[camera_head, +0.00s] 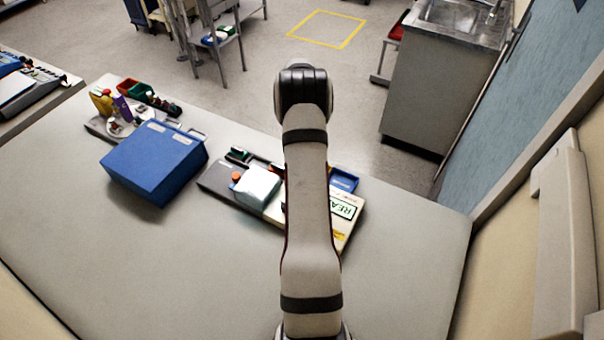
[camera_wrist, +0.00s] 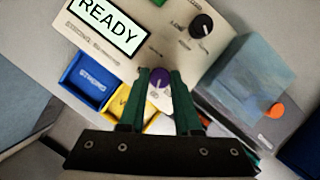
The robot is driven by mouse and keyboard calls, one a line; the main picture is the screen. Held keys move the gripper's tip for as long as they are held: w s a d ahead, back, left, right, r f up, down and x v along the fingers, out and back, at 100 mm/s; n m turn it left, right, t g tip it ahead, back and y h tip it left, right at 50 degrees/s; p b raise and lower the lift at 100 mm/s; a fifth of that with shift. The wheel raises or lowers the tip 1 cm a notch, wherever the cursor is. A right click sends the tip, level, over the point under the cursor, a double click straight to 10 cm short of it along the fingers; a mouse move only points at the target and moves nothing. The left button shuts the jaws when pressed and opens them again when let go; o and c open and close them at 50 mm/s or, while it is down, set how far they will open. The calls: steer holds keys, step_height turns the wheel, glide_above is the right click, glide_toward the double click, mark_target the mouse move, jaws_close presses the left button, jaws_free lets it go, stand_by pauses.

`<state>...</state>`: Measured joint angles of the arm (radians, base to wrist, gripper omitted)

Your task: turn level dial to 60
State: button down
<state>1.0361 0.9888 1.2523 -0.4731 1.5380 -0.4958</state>
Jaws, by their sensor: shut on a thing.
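The pump panel, with a READY screen (camera_wrist: 106,22), lies at the top of the wrist view; its screen also shows in the head view (camera_head: 345,207). My gripper (camera_wrist: 158,76) has its two green fingers on either side of a purple, round-topped knob (camera_wrist: 158,79) and is shut on it. A pale disc with small marks shows below the knob, between the fingers. A black dial (camera_wrist: 201,26) with a white pointer line sits farther up the panel, apart from my fingers. The labels are too small to read, so I cannot tell which is the level dial. My arm hides the gripper in the head view.
A pale blue-grey block (camera_wrist: 248,75) and an orange button (camera_wrist: 274,110) are at right. A blue box (camera_head: 150,165) stands left on the table; the table's front left is clear.

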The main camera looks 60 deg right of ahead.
steer(key=c, duration=0.6)
jaws_free()
steer(key=v, duration=1.5)
steer(key=shift+w+d+r, duration=0.15)
steer(key=shift+d+r, duration=0.05)
steer(key=shift+r, duration=0.15)
